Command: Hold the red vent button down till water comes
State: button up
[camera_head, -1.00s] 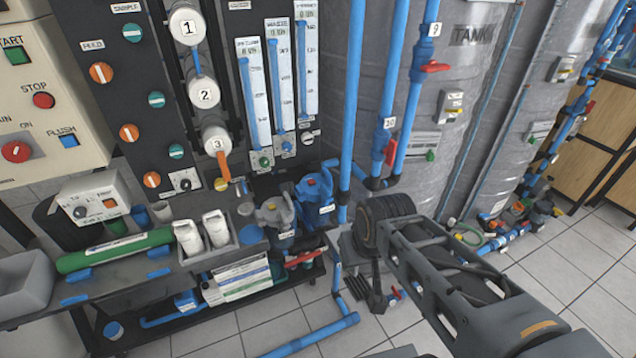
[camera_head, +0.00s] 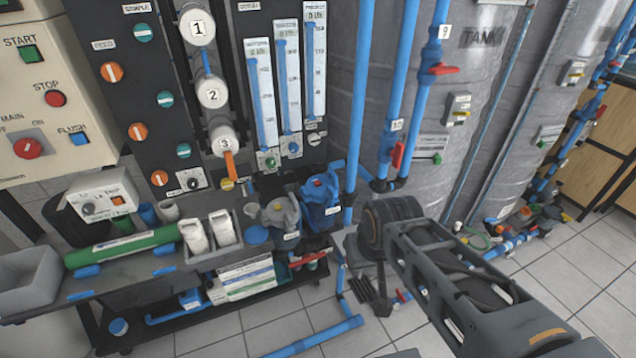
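A small red button (camera_head: 317,183) shows on top of a blue filter housing (camera_head: 322,208), low in front of the dark panel. A grey housing (camera_head: 281,217) of like shape stands just left of it. My arm comes in from the lower right, its dark round wrist (camera_head: 388,222) to the right of the blue housing and apart from it. Below the wrist hangs a dark pronged part that looks like my gripper (camera_head: 372,298), low over the floor. It is small and partly hidden, so its opening is unclear. Nothing is seen held in it.
Blue vertical pipes (camera_head: 358,105) with red valve handles (camera_head: 398,155) stand behind the wrist, before large grey tanks (camera_head: 470,110). A bench with a green cylinder (camera_head: 122,248) and white bottles (camera_head: 194,236) is at left. Blue pipes cross the tiled floor (camera_head: 420,335).

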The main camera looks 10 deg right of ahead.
grip_shut()
dwell(1.3)
